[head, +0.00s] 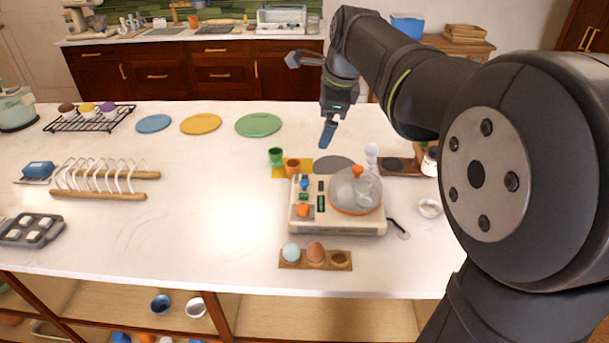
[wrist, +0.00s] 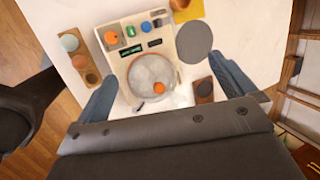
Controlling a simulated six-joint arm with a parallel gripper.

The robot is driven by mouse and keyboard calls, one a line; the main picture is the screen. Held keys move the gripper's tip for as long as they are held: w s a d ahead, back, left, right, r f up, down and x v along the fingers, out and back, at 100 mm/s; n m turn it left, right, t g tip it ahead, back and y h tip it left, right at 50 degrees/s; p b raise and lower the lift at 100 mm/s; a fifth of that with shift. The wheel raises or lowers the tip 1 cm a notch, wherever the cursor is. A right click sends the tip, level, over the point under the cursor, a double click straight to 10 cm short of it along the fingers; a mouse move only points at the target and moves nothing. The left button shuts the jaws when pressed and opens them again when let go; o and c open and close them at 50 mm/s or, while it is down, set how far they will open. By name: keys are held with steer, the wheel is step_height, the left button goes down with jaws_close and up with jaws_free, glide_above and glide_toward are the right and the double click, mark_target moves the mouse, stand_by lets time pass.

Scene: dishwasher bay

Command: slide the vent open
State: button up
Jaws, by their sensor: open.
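A cream egg cooker (head: 330,224) stands on the white counter. Its clear dome lid (head: 346,191) has an orange rim and an orange piece (head: 358,171) on top. That orange piece also shows in the wrist view (wrist: 159,88), near the dome's lower edge. I cannot make out a separate vent or its position. The panel left of the dome has blue, green and orange controls. My gripper (head: 327,135) is above and behind the cooker, pointing down, apart from everything. In the wrist view its blue fingers (wrist: 170,88) are wide apart, with the dome between them in the picture and nothing held.
An egg rack (head: 340,260) with two eggs sits in front of the cooker. Green and orange egg cups (head: 276,157), a grey disc (head: 333,165), a white egg-shaped item (head: 371,152) and a small white dish (head: 430,208) are nearby.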

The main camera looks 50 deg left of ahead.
steer(key=shift+s+d+r, duration=0.1)
steer(key=shift+d+r, duration=0.15)
steer(key=shift+r, duration=0.4)
steer(key=c, duration=1.3)
steer(key=n+g+h, duration=0.1)
steer(key=n+h, duration=0.3)
steer(key=n, duration=1.4)
glide_above(305, 175)
step_height(305, 175, down, 6)
step_height(305, 175, down, 17)
steer(key=shift+r, duration=0.1)
jaws_close()
